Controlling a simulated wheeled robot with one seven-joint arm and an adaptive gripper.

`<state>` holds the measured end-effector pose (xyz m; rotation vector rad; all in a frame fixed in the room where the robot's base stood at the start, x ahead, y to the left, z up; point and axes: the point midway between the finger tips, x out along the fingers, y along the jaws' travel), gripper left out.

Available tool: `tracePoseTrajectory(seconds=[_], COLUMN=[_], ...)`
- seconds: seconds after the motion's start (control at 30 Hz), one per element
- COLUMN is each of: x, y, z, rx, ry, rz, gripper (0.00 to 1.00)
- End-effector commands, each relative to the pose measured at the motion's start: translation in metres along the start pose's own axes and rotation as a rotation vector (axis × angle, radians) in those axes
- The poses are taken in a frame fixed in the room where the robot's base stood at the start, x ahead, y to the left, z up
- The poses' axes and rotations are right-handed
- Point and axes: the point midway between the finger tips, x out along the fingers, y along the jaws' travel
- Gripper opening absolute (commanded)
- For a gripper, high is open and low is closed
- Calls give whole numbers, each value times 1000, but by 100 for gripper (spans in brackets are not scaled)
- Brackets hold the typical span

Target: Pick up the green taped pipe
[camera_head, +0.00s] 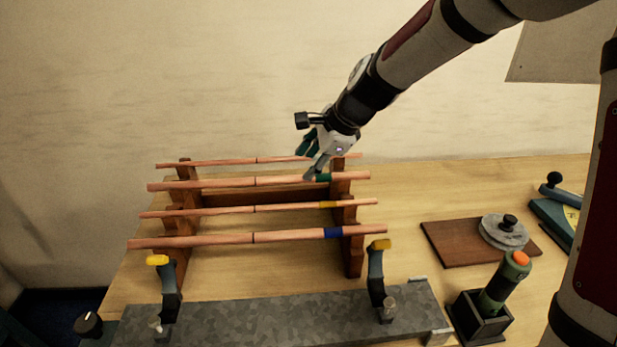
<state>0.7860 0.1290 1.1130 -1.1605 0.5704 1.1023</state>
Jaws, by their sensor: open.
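The green taped pipe (230,183) is a copper pipe lying across a wooden rack (353,245), second from the back. Its green tape band (323,177) is near the right end, by the rack's right upright. My gripper (311,164) is open and reaches down from the upper right, with its fingers right at the pipe near the green band. One finger overlaps the pipe in the picture. I cannot tell whether the fingers touch it or straddle it.
A plain-looking pipe (215,162) lies behind. A yellow taped pipe (240,209) and a blue taped pipe (200,242) lie in front. Yellow-topped clamps (376,272) stand on a grey slab (270,317). A board with a disc (455,243) and a green tool (502,285) stand right.

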Motion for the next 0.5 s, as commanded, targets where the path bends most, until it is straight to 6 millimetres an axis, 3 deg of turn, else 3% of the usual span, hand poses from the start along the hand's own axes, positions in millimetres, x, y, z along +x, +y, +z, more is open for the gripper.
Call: tracePoseTrajectory(seconds=[0.5], x=[51], y=[-3], z=[1], rx=[-2], ry=[-1], rz=[2], gripper=[41])
